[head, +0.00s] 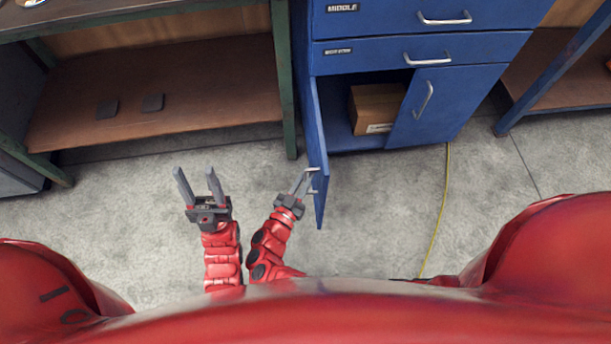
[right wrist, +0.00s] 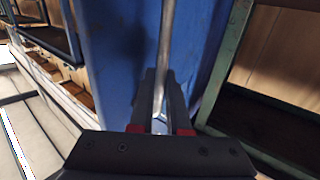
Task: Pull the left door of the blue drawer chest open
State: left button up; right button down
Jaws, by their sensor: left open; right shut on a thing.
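The blue drawer chest (head: 440,103) stands at the top right in the head view. Its left door (head: 318,150) is swung open and points toward me. A cardboard box (head: 376,107) sits inside the opened compartment. My right gripper (head: 303,182) is shut on the left door's handle (head: 312,170). In the right wrist view the metal handle bar (right wrist: 165,55) runs between the fingers (right wrist: 160,100), in front of the blue door face (right wrist: 120,60). My left gripper (head: 196,178) is open and empty, to the left of the right gripper, above the floor.
A green-framed workbench with a brown lower shelf (head: 150,85) stands at the left, close to the chest. A yellow cable (head: 443,200) runs along the grey floor. Another bench (head: 560,75) stands at the right.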

jog(key=shift+r, duration=0.15)
jog(key=c, duration=0.9)
grip_release()
notch_tip(320, 180, up, 5)
jog(key=p, duration=0.4)
jog(key=s+a+p, duration=0.1)
jog(key=s+p, duration=0.2)
jog(key=s, duration=1.3)
jog(key=shift+a, duration=0.1)
